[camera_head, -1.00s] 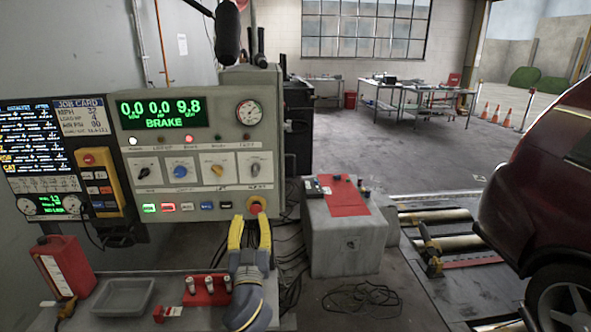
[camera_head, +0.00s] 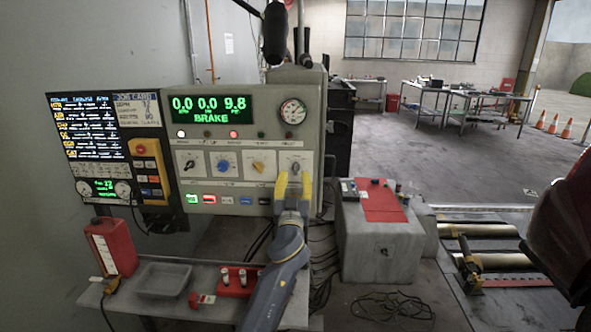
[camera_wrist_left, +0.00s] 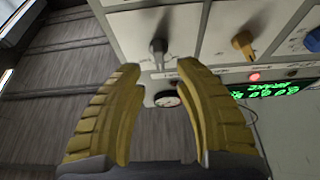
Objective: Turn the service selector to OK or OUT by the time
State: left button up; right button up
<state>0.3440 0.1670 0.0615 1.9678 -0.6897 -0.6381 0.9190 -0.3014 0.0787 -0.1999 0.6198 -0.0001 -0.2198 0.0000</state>
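The grey console (camera_head: 260,120) carries a row of selector knobs under its green display: black (camera_head: 188,165), blue (camera_head: 223,165), yellow (camera_head: 258,166) and, at far right, grey (camera_head: 295,165). The labels are too small to read, so I cannot tell which is the service selector. My left gripper (camera_head: 292,180), with yellow fingers, is at the console's right side, just below the grey knob. In the left wrist view, the fingers (camera_wrist_left: 160,68) are open and apart, with the grey knob (camera_wrist_left: 158,47) just beyond the gap between their tips. My right gripper is not in view.
The display reads BRAKE. A gauge (camera_head: 292,111) sits above the grey knob. A red-button yellow box (camera_head: 147,170) stands left of the console. Below, a shelf holds a red can (camera_head: 110,247), a grey tray (camera_head: 163,279) and a red holder (camera_head: 237,281).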

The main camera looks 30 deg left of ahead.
aim_at(295, 168)
pick_arm(q)
jog(key=shift+x, duration=2.1)
grip_shut()
